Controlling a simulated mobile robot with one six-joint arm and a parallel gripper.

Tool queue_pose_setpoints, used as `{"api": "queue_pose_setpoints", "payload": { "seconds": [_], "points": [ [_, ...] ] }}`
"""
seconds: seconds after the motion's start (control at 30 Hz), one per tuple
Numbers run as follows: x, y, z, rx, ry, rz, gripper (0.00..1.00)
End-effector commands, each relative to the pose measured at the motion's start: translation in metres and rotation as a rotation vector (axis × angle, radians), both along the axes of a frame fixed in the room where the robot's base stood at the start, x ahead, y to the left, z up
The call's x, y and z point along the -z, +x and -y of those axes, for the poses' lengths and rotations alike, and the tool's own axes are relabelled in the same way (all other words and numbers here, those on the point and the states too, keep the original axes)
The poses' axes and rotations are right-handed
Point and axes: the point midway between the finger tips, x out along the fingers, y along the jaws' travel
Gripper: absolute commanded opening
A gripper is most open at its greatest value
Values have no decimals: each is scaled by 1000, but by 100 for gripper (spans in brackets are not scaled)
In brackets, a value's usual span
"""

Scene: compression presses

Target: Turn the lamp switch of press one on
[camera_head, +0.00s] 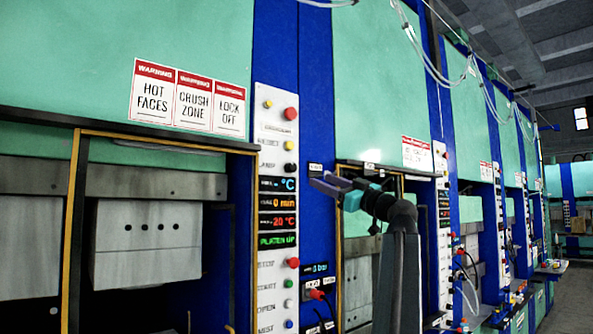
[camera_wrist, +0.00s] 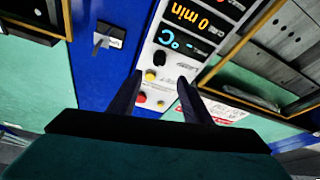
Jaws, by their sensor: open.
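The control panel (camera_head: 277,215) of the nearest press carries a black knob (camera_head: 290,168) beside a label that seems to read LAMP. The same black knob (camera_wrist: 159,57) shows in the wrist view, beyond and between the finger ends. Which way it is turned is too small to tell. My gripper (camera_head: 326,184) is right of the panel in the head view, before the blue column. In the wrist view my gripper (camera_wrist: 160,80) is open, its two dark fingers apart with nothing between them. Any gap to the panel is hard to judge.
A yellow button (camera_wrist: 150,75) and a red button (camera_wrist: 141,97) lie close to the black knob. A dark handle (camera_wrist: 103,38) stands on the blue column beside the panel. More presses line up to the right; the aisle floor (camera_head: 571,300) is clear.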

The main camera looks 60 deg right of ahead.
Motion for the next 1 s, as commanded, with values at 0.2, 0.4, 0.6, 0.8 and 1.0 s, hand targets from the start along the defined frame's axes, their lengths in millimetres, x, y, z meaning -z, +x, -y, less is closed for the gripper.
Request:
{"api": "queue_pose_setpoints", "payload": {
  "seconds": [0.2,0.4,0.6,0.8,1.0],
  "points": [
    [-11,18,6,1,1,-1,44],
    [-22,44,11,1,1,0,44],
    [-33,70,17,1,1,-1,44],
    [-43,95,22,1,1,-1,44],
    [-48,112,27,3,1,0,44]
  ]
}}
